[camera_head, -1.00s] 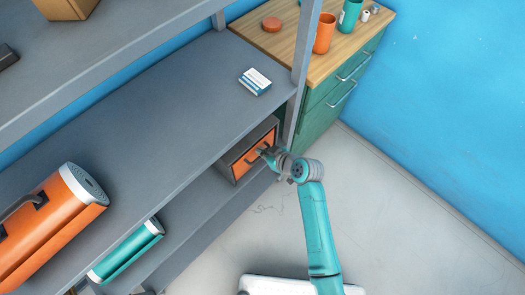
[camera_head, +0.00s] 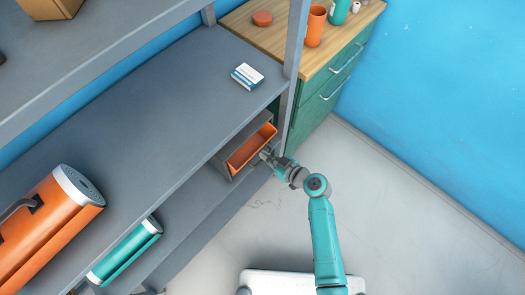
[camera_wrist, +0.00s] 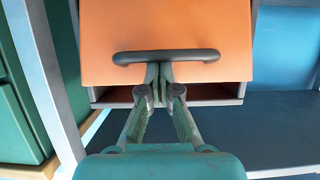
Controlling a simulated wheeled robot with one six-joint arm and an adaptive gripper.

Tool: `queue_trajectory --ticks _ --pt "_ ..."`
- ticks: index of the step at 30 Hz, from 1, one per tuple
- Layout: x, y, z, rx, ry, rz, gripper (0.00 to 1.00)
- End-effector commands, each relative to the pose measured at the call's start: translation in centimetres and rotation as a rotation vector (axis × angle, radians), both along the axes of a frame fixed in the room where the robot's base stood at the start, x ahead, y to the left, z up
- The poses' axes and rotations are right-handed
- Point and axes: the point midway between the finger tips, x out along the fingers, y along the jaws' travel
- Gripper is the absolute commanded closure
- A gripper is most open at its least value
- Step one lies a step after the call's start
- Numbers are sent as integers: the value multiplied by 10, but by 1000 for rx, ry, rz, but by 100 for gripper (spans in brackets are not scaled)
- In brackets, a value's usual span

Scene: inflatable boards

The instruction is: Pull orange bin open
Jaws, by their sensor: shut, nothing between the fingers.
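The orange bin (camera_head: 250,148) sits in a grey housing (camera_head: 224,163) on the lower shelf and is pulled part way out, with its open top and orange inside showing. In the wrist view its flat orange front (camera_wrist: 190,25) fills the upper middle, with a dark bar handle (camera_wrist: 205,55) across it. My gripper (camera_head: 266,154) is at the front of the bin. In the wrist view my gripper (camera_wrist: 159,70) has its fingers together, with the tips at the middle of the handle, partly hidden by the bar. I cannot tell how firmly they touch it.
A grey shelf (camera_head: 150,110) overhangs the bin, with a small white-and-blue box (camera_head: 247,76) on it. A shelf post (camera_head: 292,80) and green drawer cabinet (camera_head: 318,110) stand close on the right. An orange canister (camera_head: 45,235) and teal cylinder (camera_head: 125,252) lie left. The floor is clear.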

Motion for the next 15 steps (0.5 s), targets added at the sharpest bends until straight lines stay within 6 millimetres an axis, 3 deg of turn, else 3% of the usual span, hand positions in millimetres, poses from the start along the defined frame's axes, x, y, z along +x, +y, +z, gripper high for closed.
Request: queue_trajectory --ticks 15 --pt "-20 -26 -29 -1 2 0 100"
